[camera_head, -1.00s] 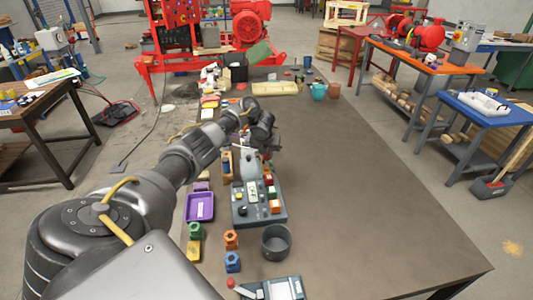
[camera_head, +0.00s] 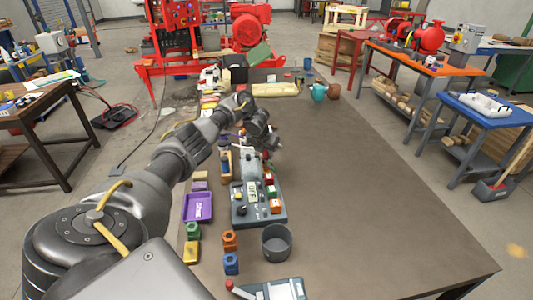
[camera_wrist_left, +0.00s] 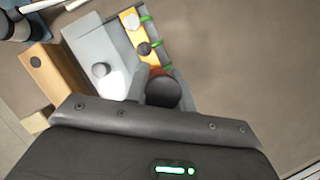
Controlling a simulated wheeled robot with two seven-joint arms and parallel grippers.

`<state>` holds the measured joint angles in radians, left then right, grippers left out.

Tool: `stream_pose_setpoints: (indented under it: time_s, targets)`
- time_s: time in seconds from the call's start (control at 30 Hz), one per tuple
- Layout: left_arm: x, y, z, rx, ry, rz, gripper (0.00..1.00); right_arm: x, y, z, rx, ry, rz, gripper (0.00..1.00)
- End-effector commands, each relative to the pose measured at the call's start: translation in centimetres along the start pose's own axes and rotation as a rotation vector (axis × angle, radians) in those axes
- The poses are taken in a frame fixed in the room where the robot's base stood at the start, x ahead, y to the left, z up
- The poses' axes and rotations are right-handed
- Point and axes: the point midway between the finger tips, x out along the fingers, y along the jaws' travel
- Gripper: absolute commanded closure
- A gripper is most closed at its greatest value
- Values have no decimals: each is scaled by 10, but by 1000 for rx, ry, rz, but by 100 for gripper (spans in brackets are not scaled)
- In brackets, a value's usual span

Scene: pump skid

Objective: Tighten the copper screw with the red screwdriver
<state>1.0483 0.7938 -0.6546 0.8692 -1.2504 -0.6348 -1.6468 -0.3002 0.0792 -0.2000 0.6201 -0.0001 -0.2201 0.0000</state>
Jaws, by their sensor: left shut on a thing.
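My left gripper (camera_head: 269,147) is over the far part of the table, behind the grey panel. It also shows in the left wrist view (camera_wrist_left: 160,85), shut on a round, dark-ended thing with a red part, which looks like the red screwdriver (camera_wrist_left: 158,73). In the left wrist view, the tool is seen end-on beside a grey block (camera_wrist_left: 93,45) and a yellow strip (camera_wrist_left: 152,58) with green bands and a dark round head. The tool's tip is hidden, and I cannot pick out the copper screw. My right gripper is not in view.
A purple tray (camera_head: 198,207), a grey bowl (camera_head: 277,257) and coloured nuts, such as the blue one (camera_head: 231,265), are near the grey panel (camera_head: 240,219). A wooden block (camera_wrist_left: 48,75) is close to the gripper. The table's right side (camera_head: 370,200) is clear.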

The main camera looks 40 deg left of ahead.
Motion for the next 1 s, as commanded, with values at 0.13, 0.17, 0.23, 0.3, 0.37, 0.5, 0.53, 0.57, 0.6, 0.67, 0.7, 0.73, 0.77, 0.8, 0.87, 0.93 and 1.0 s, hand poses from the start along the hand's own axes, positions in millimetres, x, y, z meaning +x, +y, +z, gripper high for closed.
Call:
stream_pose_setpoints:
  time_s: [0.13,0.17,0.23,0.3,0.37,0.5,0.53,0.57,0.6,0.67,0.7,0.73,0.77,0.8,0.87,0.93,1.0]
  targets:
    - [-1,0,0,0,-1,1,100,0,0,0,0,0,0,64]
    - [-1,0,0,0,-1,1,100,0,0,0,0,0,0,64]
    - [-1,0,1,0,-1,1,100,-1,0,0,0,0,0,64]
    - [-2,0,1,-1,-1,1,100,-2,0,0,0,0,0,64]
    - [-4,0,2,-1,-2,1,100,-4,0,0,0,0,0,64]
    - [-11,0,5,-1,-3,1,100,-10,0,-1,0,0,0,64]
    - [-13,0,6,-1,-3,1,100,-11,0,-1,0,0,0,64]
    - [-14,0,7,-1,-3,1,100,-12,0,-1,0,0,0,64]
    - [-16,0,7,-1,-3,1,100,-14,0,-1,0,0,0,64]
    - [-19,0,8,-1,-2,1,100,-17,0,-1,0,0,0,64]
    - [-21,0,9,-1,-2,1,100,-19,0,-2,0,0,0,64]
    - [-22,0,10,-1,-2,1,100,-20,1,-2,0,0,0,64]
    - [-24,0,10,-1,-2,1,100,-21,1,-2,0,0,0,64]
    - [-25,0,11,-1,-1,1,100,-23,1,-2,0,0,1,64]
    - [-28,0,12,-1,-1,0,100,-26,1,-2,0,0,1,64]
    - [-32,0,14,-1,-1,0,100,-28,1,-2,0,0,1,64]
    - [-35,0,15,-1,-1,0,100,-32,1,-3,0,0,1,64]
